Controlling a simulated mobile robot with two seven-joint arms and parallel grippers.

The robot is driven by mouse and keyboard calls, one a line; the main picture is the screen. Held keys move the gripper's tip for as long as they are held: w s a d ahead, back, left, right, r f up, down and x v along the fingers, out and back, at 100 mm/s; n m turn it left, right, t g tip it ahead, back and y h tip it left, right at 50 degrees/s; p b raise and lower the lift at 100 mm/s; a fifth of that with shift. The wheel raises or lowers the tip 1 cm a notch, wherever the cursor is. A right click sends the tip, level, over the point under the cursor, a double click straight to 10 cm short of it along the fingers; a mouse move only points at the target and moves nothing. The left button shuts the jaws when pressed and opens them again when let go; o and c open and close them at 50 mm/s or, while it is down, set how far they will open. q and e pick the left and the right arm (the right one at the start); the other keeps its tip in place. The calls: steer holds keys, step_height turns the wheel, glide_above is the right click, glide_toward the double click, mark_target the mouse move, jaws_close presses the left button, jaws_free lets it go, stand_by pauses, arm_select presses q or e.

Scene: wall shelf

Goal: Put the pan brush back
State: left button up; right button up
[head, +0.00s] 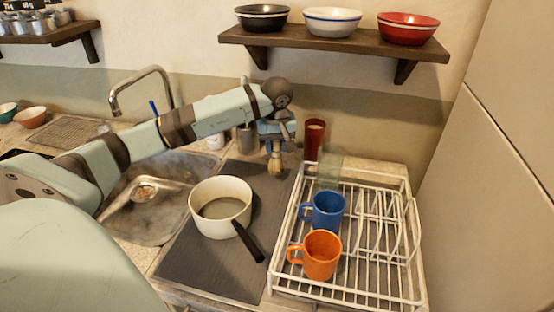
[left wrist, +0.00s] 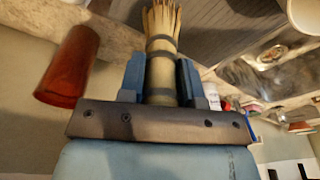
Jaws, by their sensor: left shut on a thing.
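The pan brush (head: 275,164), a pale bundle of bristles bound with darker bands, hangs bristles down above the far end of the dark mat. My left gripper (head: 275,133) is shut on it from above. In the left wrist view the brush (left wrist: 162,45) stands between the two blue fingers of the left gripper (left wrist: 160,82), with its bristles pointing away from the palm. A grey metal cup (head: 246,138) stands behind the mat, just left of the gripper, partly hidden by my arm. My right gripper is out of view.
A dark red tumbler (head: 314,140) stands right of the brush. The white dish rack (head: 383,288) holds a blue mug (head: 328,209), an orange mug (head: 322,256) and a clear glass (head: 330,170). A white saucepan (head: 221,188) sits on the mat (head: 212,268). The sink (head: 140,225) is left. A bowl shelf (head: 333,43) overhangs.

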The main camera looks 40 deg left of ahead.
mark_target(276, 156)
arm_select(q)
steer(key=shift+w+f, duration=0.1)
steer(key=shift+f, duration=2.05)
steer(key=shift+f, duration=0.2)
steer(key=o, duration=0.9)
steer(key=shift+r, duration=0.15)
steer(key=r, duration=0.4)
steer(key=d+r, duration=0.1)
steer(key=r, duration=0.3)
steer(key=s+r, duration=0.1)
steer(key=r, duration=0.3)
steer(key=shift+s+d, duration=0.1)
steer(key=shift+d, duration=0.15)
